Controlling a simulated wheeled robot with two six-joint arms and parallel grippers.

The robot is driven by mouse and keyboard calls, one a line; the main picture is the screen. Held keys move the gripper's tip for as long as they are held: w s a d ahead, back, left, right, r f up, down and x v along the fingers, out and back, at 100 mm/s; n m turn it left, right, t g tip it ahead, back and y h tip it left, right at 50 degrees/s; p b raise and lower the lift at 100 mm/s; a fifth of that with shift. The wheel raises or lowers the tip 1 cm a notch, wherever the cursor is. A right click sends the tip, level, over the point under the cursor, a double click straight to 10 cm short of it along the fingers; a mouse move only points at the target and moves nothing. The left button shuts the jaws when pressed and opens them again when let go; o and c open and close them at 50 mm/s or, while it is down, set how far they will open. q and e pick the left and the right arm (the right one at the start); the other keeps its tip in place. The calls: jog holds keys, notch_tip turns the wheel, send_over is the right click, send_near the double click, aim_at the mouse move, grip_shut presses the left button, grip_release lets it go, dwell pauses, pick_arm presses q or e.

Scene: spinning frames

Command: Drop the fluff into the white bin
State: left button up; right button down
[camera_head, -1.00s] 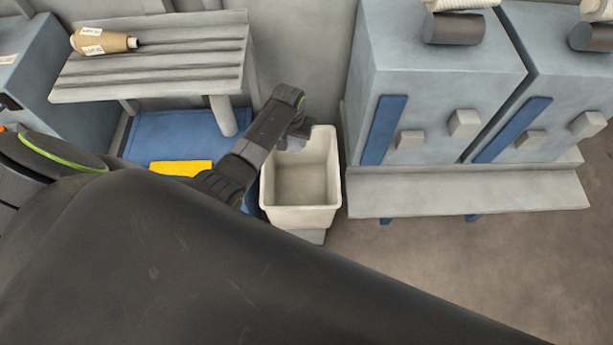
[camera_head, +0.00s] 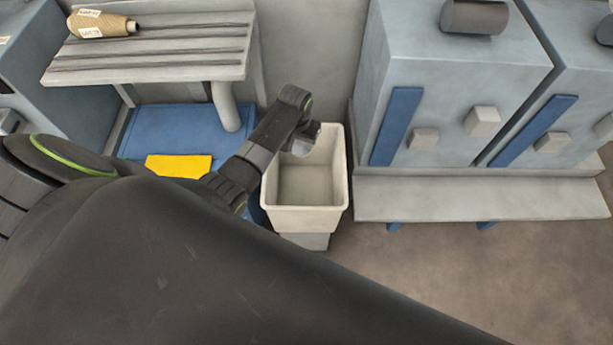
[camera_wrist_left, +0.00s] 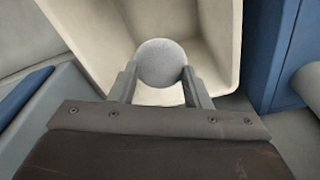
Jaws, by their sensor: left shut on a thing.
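The white bin (camera_head: 306,219) stands in the middle of the head view, open at the top and empty as far as I can see inside. My left gripper (camera_head: 306,143) is over the bin's back left part. In the left wrist view, my left gripper (camera_wrist_left: 160,82) is shut on the fluff (camera_wrist_left: 160,62), a round grey ball between its fingertips. The bin (camera_wrist_left: 215,35) opens beneath and around it in that view. The fluff is hard to make out in the head view. My right gripper is not in view.
A slatted grey bench (camera_head: 150,65) at the upper left carries a tan yarn cone (camera_head: 100,24). Below it are a blue panel (camera_head: 180,128) and a yellow piece (camera_head: 178,165). Grey machines (camera_head: 450,80) with a ledge (camera_head: 480,197) stand right of the bin. Brown floor is clear at lower right.

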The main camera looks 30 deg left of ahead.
pick_arm(q)
jog(key=shift+f, duration=0.1)
jog(key=o, duration=1)
jog(key=shift+o, duration=0.2)
notch_tip(320, 180, up, 17)
jog(key=s+p, duration=0.1)
jog(key=s, duration=0.1)
jog(key=shift+p, duration=0.35)
